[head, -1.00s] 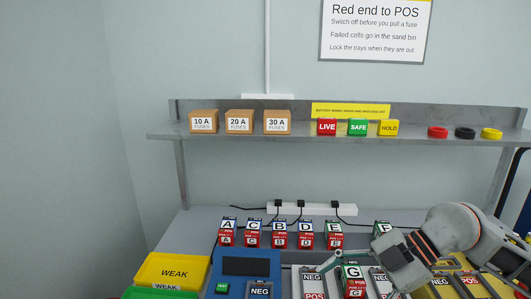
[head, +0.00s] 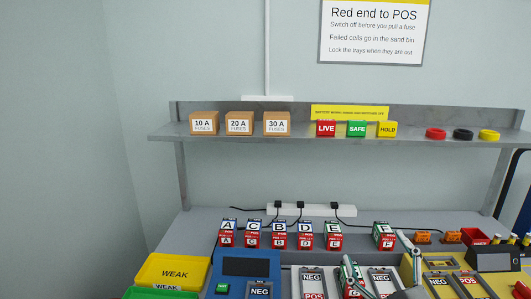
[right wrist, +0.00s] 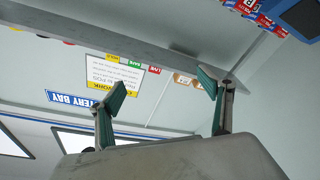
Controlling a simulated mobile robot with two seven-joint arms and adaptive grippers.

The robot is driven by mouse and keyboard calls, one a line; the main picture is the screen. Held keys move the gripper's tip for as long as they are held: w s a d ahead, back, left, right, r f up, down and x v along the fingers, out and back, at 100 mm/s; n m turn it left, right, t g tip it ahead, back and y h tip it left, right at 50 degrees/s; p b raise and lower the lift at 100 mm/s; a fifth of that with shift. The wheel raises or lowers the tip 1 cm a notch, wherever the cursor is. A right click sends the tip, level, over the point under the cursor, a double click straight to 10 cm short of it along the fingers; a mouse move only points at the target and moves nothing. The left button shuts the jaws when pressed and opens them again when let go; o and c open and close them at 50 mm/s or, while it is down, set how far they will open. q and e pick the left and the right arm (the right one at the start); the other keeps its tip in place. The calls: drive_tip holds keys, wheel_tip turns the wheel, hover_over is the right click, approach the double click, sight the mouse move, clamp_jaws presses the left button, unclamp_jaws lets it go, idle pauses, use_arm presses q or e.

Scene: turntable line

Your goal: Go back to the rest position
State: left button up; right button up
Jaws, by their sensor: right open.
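My right gripper (head: 374,248) shows at the lower right of the head view, its two green-padded fingers pointing up and spread apart. In the right wrist view, the open gripper (right wrist: 161,88) has nothing between its fingers; the wall and shelf show beyond, upside down. A cell marked G (head: 353,291) stands low in the head view, partly hidden behind the left finger. Cell F (head: 383,236) stands behind the gripper on the bench. My left gripper is not in view.
Cells A (head: 226,235) to E stand in a row on the bench. A yellow WEAK bin (head: 172,270) and a blue tester (head: 245,267) are at the left. A grey shelf (head: 300,138) crosses above. Trays with NEG and POS slots (head: 312,276) lie in front.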

drive_tip(key=s+d+f+m+g+h, duration=0.1)
drive_tip(key=s+d+f+g+h, duration=0.25)
drive_tip(key=f, duration=0.35)
drive_tip(key=s+d+f+g+h, duration=0.2)
drive_tip(key=s+d+f+g, duration=0.1)
drive_tip(key=d+f, duration=0.3)
drive_tip(key=s+d+f+n+g, duration=0.1)
drive_tip(key=s+f+g, duration=0.2)
drive_tip(key=s+f, duration=0.35)
drive_tip(key=s+d+f+g, duration=0.2)
drive_tip(key=s+f+g, duration=0.1)
drive_tip(key=s+f, duration=0.4)
drive_tip(key=a+f+m+t+y, duration=0.1)
drive_tip(key=a+f+y, duration=0.2)
drive_tip(key=a+f, duration=0.3)
drive_tip(key=w+a+f+m+t+y, duration=0.1)
drive_tip(key=a+f+y, duration=0.3)
drive_tip(key=a, duration=0.6)
wheel_tip(320, 180, down, 2)
drive_tip(key=shift+w+f+m+t, duration=0.25)
drive_tip(key=shift+m+t, duration=0.15)
drive_tip(key=shift+t, duration=0.35)
drive_tip(key=shift+a+r, duration=0.1)
